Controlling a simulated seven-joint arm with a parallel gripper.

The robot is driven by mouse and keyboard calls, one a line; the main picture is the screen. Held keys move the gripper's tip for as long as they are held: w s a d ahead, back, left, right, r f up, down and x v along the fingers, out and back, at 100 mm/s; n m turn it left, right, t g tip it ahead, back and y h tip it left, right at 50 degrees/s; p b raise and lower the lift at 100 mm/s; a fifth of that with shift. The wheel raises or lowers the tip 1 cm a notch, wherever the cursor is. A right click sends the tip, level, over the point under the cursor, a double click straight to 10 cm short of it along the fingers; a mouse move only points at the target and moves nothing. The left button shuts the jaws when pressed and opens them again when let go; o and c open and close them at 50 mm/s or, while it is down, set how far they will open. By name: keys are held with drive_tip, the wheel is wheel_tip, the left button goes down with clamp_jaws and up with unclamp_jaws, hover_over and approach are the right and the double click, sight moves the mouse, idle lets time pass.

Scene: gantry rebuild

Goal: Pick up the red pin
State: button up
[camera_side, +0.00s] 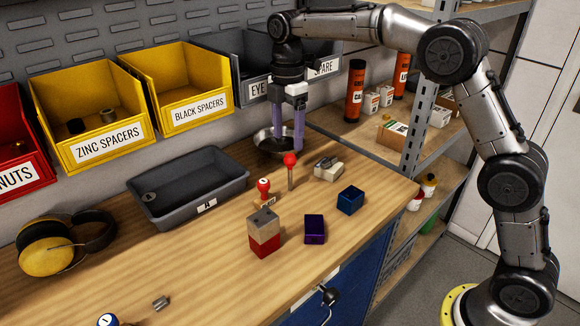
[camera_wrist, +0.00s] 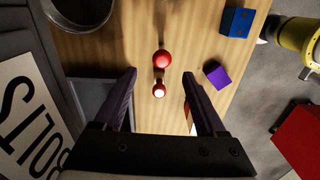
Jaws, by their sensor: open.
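The red pin (camera_side: 290,160) stands upright on the wooden bench, with a round red head on a thin stem. In the wrist view a round red head (camera_wrist: 162,58) lies just beyond the fingertips, near the middle between them. A second red piece (camera_side: 263,186), with a white top, stands to the pin's left. It shows in the wrist view (camera_wrist: 158,90) between the fingers. My gripper (camera_side: 288,148) points down with its two purple fingers apart and empty. In the side view its tips appear just above the pin's head; the exact height gap is unclear.
A metal bowl (camera_side: 270,143) sits behind the fingers. A grey tray (camera_side: 165,215) is at left, a small grey-and-cream device (camera_side: 328,169) at right. A blue block (camera_side: 350,200), a purple block (camera_side: 315,229) and a grey-and-red stack (camera_side: 264,241) stand in front. Yellow bins (camera_side: 97,150) line the wall.

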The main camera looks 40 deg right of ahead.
sight(290, 169)
drive_tip(key=f, duration=1.2)
drive_tip(key=shift+s+d+f, duration=0.15)
drive_tip(key=shift+d+f, duration=0.05)
drive_tip(key=shift+f, duration=0.1)
clamp_jaws()
